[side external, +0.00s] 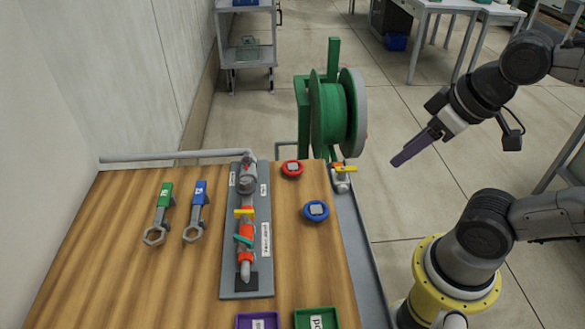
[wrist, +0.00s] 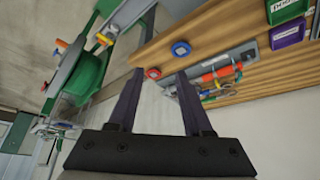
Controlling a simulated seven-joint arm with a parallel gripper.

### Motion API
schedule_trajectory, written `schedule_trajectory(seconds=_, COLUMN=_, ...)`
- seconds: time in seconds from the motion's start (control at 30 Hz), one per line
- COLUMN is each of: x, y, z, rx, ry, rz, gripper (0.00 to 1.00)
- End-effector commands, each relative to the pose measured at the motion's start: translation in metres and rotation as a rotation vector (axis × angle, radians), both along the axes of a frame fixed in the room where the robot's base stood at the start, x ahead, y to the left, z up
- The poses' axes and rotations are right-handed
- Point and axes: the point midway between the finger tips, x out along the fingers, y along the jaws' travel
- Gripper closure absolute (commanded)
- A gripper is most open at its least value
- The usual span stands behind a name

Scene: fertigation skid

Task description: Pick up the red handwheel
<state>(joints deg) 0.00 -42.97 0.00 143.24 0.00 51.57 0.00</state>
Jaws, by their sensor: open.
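The red handwheel (side external: 292,168) has a grey centre and lies on the wooden bench near its far right corner. It also shows in the wrist view (wrist: 153,73), lined up between the two fingertips but well beyond them. My gripper (side external: 397,161) is held in the air to the right of the bench, apart from everything. In the wrist view its dark fingers (wrist: 159,76) stand apart with nothing between them.
A blue handwheel (side external: 316,211) lies nearer on the bench. A pipe panel (side external: 232,270) stands left of the handwheels, with green and blue wrenches (side external: 163,205) (side external: 198,203) beyond it. A green hose reel (side external: 331,110) and a yellow-handled valve (side external: 341,176) are near the far right corner.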

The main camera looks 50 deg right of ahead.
Motion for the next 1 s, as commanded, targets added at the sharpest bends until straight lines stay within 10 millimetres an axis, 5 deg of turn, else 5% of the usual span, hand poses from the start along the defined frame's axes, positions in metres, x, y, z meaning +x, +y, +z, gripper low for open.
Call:
schedule_trajectory(seconds=0.07, x=0.0, y=0.0, z=0.0, rx=0.0, ry=0.0, rz=0.0, gripper=0.48)
schedule_trajectory(seconds=0.33, x=0.0, y=0.0, z=0.0, rx=0.0, ry=0.0, rz=0.0, gripper=0.0)
schedule_trajectory(seconds=0.67, x=0.0, y=0.0, z=0.0, rx=-0.023, ry=0.002, rz=0.042, gripper=0.0)
schedule_trajectory(seconds=0.83, x=0.002, y=0.0, z=0.011, rx=-0.146, ry=-0.004, rz=0.271, gripper=0.0)
schedule_trajectory(seconds=1.0, x=0.031, y=0.0, z=0.042, rx=-0.324, ry=0.012, rz=0.613, gripper=0.0)
